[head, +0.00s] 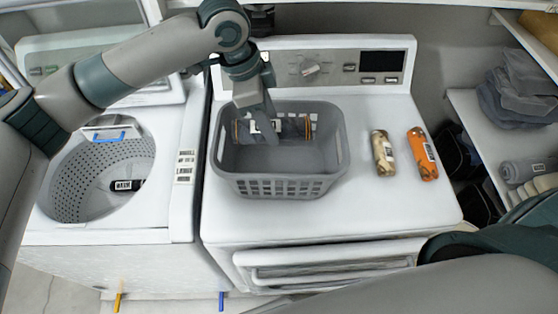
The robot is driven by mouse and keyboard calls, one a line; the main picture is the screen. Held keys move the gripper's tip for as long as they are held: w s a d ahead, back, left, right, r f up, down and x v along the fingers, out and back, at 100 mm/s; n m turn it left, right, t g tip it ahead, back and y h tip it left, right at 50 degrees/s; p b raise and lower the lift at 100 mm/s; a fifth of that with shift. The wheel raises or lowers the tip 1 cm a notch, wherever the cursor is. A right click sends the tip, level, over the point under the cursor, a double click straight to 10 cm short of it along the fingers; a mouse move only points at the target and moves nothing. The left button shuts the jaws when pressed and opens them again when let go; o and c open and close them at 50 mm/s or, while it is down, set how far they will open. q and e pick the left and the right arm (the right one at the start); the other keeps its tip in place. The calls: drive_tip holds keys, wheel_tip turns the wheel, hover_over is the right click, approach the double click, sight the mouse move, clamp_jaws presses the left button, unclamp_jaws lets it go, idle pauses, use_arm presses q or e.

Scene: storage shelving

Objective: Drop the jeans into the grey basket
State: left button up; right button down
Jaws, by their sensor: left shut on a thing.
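The grey basket (282,187) stands on the white machine on the right, open at the top. My left gripper (262,120) reaches down into it from above, behind its front rim. It is shut on a dark grey item with orange lines near both ends and a white label, which look like the jeans (291,128). The jeans lie across the inside of the basket near its back wall. I cannot tell whether they touch the basket floor. My right arm crosses the bottom right, and its gripper is out of view.
An open washer (100,180) on the left holds a black bottle (126,185). Folded grey clothes (517,92) lie on the right shelf. The control panel (335,67) rises behind the basket.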

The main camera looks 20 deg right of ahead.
use_arm(q)
drive_tip(key=shift+f, duration=0.25)
drive_tip(key=o, duration=1.4)
drive_tip(key=shift+o, duration=0.2)
drive_tip(key=shift+a+r+b, duration=0.15)
drive_tip(key=shift+r+b, duration=0.2)
drive_tip(key=shift+r, duration=0.05)
drive_tip(key=b+v, duration=0.5)
drive_tip(key=v, duration=1.1)
drive_tip(key=shift+r, duration=0.3)
